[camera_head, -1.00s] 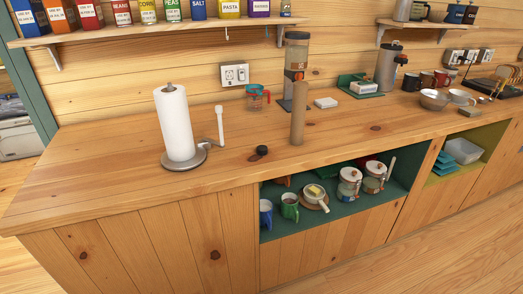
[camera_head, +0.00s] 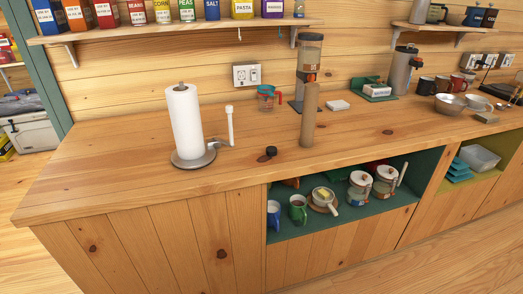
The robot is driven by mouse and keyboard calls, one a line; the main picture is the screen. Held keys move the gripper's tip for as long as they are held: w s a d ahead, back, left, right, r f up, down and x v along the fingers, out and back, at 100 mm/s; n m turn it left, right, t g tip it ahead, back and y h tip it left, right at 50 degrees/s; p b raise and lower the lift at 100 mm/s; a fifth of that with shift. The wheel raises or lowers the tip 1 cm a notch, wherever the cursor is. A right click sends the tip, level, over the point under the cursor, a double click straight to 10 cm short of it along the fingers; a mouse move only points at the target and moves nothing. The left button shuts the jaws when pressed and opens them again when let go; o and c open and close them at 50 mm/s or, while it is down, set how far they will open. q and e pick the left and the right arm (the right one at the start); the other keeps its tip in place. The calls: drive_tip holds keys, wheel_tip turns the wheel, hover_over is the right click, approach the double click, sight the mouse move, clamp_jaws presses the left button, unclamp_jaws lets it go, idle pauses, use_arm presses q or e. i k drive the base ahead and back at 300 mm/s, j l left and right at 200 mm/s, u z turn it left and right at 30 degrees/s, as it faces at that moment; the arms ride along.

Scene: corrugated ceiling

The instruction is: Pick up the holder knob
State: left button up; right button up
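A paper towel holder stands on the wooden counter (camera_head: 110,165), with a white paper roll (camera_head: 186,125) on its grey round base (camera_head: 193,160). A small brownish knob (camera_head: 181,85) shows at the top of the roll. A thin white upright arm (camera_head: 230,125) rises from the base's right side. A small dark round knob-like piece (camera_head: 267,154) lies loose on the counter, right of the holder and apart from it. I cannot tell which of the two is the holder knob. Neither of my grippers is in view.
A tall wooden cylinder (camera_head: 309,115) stands right of the dark piece, before a dispenser (camera_head: 309,60). Shelves hang above. Mugs and jars fill the green open compartment (camera_head: 340,218) below. The counter's left part is clear.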

sight(270, 151)
drive_tip(key=i+l+u, duration=0.1)
drive_tip(key=l, duration=0.35)
drive_tip(key=i+l+u, duration=0.15)
drive_tip(key=l, duration=0.35)
drive_tip(key=i+l+u, duration=0.1)
drive_tip(key=l, duration=0.35)
drive_tip(key=i+l+u, duration=0.15)
drive_tip(key=l, duration=0.35)
drive_tip(key=i+l+u, duration=0.1)
drive_tip(key=l, duration=0.45)
drive_tip(key=i+j, duration=0.05)
